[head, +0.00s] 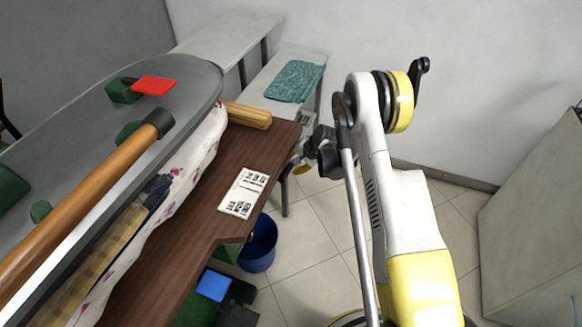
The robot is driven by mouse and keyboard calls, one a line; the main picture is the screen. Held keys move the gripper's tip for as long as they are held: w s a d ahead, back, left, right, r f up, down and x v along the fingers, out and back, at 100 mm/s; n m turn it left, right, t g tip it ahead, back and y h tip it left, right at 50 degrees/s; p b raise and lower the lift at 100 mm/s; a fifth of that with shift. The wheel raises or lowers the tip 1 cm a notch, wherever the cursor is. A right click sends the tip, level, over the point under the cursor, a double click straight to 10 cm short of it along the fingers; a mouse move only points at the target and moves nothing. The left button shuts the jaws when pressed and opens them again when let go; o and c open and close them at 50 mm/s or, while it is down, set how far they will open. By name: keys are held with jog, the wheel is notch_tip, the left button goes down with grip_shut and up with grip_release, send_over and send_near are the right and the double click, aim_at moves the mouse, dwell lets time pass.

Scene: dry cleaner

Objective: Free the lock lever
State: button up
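A large press with a grey upper plate (195,88) fills the left side. A long wooden handle with a black end cap (80,207) runs along its edge. I cannot tell which part is the lock lever. My gripper (310,152) is dark, small and partly hidden behind my arm. It is beyond the right end of the brown wooden table, apart from the wooden handle. Whether its fingers are open or shut does not show. A small yellowish part (299,165) shows beside it; I cannot tell what that belongs to.
The brown table (215,165) carries a printed card (243,193) and a wooden block (249,115). A teal folded cloth (294,81) lies on a white table behind. A blue bin (259,245) stands below. Tiled floor is clear at right, before a grey cabinet (530,220).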

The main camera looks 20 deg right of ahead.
jog(key=v, duration=1.1)
jog(key=shift+d, duration=0.1)
jog(key=shift+c, duration=0.4)
grip_shut()
notch_tip(320, 180, down, 8)
jog(key=s+d+m+g+y+p, duration=0.2)
jog(key=m+y+p, duration=0.25)
jog(key=m, duration=1.25)
jog(key=b+x, duration=0.4)
jog(key=x, duration=0.6)
jog(key=shift+w+r+b, duration=0.2)
jog(key=shift+w+r, duration=0.05)
jog(key=shift+r, duration=0.65)
jog(key=shift+w+r+b, duration=0.15)
jog(key=shift+w+r, duration=0.15)
jog(key=shift+r, duration=0.6)
